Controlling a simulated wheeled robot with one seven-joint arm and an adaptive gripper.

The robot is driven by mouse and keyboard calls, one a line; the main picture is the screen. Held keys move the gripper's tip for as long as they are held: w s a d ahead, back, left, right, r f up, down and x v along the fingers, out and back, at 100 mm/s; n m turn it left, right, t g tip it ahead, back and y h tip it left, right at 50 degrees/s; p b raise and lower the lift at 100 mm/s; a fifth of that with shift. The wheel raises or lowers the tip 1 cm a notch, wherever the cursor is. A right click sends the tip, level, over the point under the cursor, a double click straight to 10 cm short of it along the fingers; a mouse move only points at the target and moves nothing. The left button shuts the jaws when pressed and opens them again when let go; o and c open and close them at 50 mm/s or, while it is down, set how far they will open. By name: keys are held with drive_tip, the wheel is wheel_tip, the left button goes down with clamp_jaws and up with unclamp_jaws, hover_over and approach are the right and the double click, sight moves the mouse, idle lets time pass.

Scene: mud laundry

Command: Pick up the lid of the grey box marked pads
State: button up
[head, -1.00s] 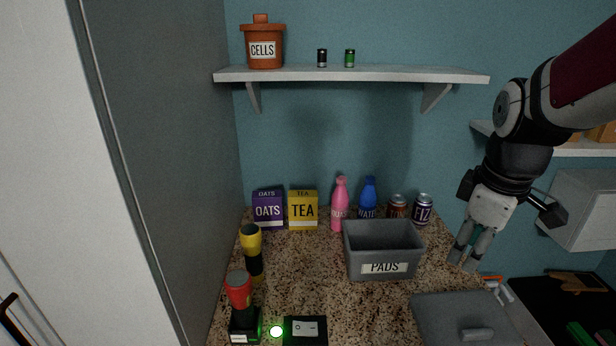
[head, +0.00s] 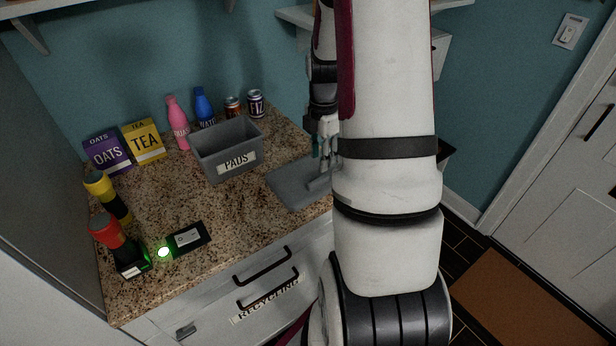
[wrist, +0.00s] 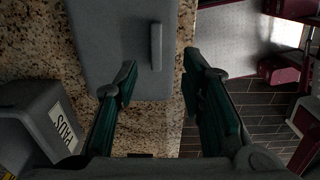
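The grey box marked PADS (head: 228,150) stands open on the granite counter, and part of it shows at the lower left of the wrist view (wrist: 38,118). Its flat grey lid (head: 290,184) lies on the counter beside it, to the right. In the wrist view the lid (wrist: 105,45) has a raised bar handle (wrist: 156,46). My gripper (wrist: 160,75) is open and empty, with the handle ahead between the lines of its fingers and apart from them. In the head view my gripper (head: 325,142) is near the lid, and my arm hides the lid's right part.
Bottles (head: 178,124), cans (head: 255,103) and the oats (head: 107,154) and tea (head: 144,141) boxes line the back. Two flashlights (head: 108,196) and a black device (head: 188,238) sit at the left and front. The counter's edge runs close beside the lid.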

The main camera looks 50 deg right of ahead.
sight(318, 180)
wheel_tip(318, 180, down, 3)
drive_tip(key=shift+w+a+f+p, duration=0.15)
drive_tip(key=shift+f+p, duration=0.1)
drive_tip(key=shift+f, duration=1.1)
drive_tip(key=shift+w+d+f+p, duration=0.1)
drive_tip(key=shift+w+f+p, duration=0.1)
drive_tip(key=shift+f, duration=1.15)
drive_tip(key=shift+c, duration=0.6)
clamp_jaws()
